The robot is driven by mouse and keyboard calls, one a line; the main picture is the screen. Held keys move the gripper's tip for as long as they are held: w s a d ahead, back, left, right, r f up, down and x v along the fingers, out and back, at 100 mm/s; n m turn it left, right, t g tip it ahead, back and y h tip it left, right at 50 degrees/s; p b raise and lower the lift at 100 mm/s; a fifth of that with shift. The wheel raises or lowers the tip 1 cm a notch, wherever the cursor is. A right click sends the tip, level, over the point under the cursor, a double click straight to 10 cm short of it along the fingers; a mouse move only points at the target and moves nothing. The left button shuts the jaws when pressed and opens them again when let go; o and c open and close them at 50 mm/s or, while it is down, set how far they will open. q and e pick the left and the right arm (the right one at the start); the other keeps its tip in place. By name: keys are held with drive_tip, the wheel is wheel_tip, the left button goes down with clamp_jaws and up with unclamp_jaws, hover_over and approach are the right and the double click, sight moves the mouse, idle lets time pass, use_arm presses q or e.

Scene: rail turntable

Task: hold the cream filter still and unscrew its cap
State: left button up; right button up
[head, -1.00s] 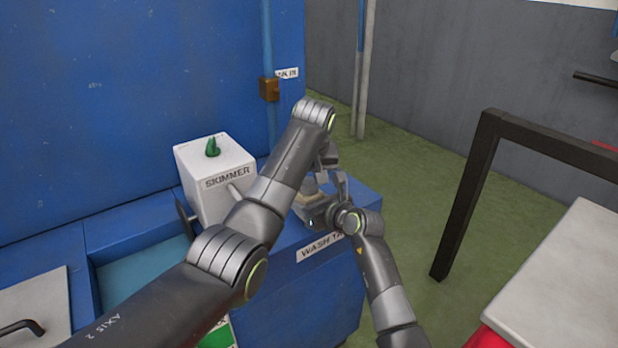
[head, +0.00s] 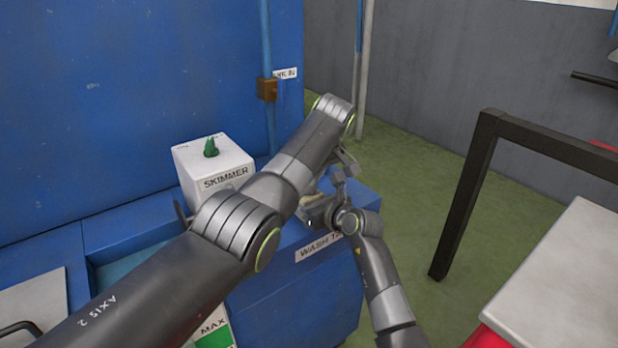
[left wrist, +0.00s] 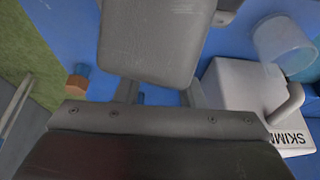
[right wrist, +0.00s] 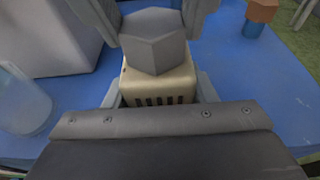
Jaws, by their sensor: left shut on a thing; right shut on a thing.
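The cream filter (right wrist: 160,85), a slotted block, is between the fingers of my right gripper (right wrist: 160,95) in the right wrist view. A grey six-sided cap (right wrist: 155,42) sits above it; whether its thread is still engaged is hidden. My left gripper (head: 340,170) reaches in from above, its fingers on both sides of the cap, shut on it. In the head view the filter (head: 326,186) is a small pale patch, mostly covered by my arms. In the left wrist view a large grey surface blocks the fingertips; I cannot tell which part it is.
The filter is over the blue wash tank (head: 330,285). A white skimmer box (head: 210,172) with a green knob stands left of the grippers. A clear container (right wrist: 22,95) shows in the right wrist view. A black frame (head: 465,205) and pale table (head: 560,280) are at right.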

use_arm(q)
drive_tip(key=shift+a, duration=0.1)
drive_tip(key=o, duration=1.1)
drive_tip(key=shift+o, duration=0.4)
drive_tip(key=shift+r, duration=0.1)
drive_tip(key=shift+r, duration=1.95)
drive_tip(key=shift+f, duration=0.1)
